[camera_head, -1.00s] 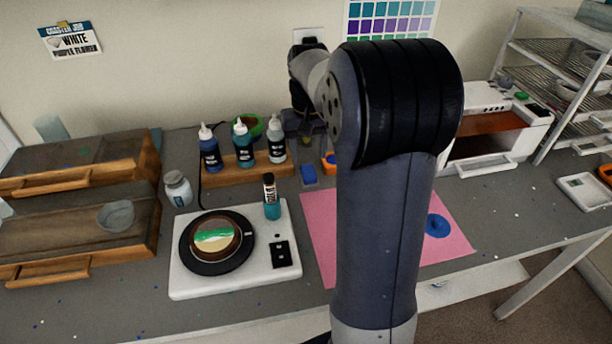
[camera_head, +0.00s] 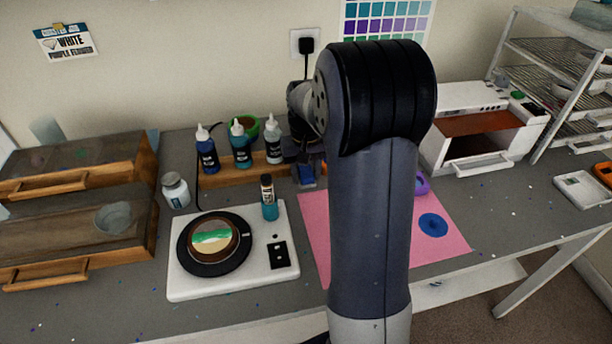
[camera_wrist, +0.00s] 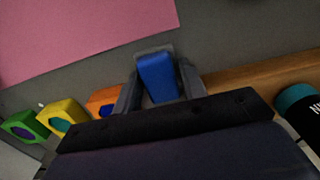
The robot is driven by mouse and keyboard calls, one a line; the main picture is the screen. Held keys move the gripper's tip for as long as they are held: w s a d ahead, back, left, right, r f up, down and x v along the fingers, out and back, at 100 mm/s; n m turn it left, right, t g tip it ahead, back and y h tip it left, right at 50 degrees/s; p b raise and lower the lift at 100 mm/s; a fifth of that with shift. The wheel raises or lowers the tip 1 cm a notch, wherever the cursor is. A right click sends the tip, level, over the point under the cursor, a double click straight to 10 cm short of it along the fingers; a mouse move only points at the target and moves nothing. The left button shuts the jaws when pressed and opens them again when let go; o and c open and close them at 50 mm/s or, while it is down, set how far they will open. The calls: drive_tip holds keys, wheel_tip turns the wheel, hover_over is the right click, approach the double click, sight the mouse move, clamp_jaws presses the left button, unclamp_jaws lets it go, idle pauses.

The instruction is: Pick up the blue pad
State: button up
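The blue pad (camera_wrist: 157,78) is a small blue block, seen in the wrist view between the two fingers of my gripper (camera_wrist: 160,82). A grey edge shows around its far end. The fingers stand on either side of the pad with narrow gaps, so my gripper looks open around it. In the head view the blue pad (camera_head: 307,174) is partly covered by my gripper (camera_head: 305,158), which points down over it at the back of the table, near the right end of the wooden bottle rack.
Orange (camera_wrist: 103,101), yellow (camera_wrist: 62,116) and green (camera_wrist: 27,125) blocks stand in a row beside the pad. The wooden rack (camera_head: 215,176) with bottles is on its other side.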

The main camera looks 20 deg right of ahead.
sight(306, 171)
drive_tip(key=c, duration=0.5)
drive_tip(key=shift+o, duration=0.2)
drive_tip(key=shift+r, duration=0.1)
wheel_tip(306, 171, up, 10)
drive_tip(key=shift+f, duration=0.1)
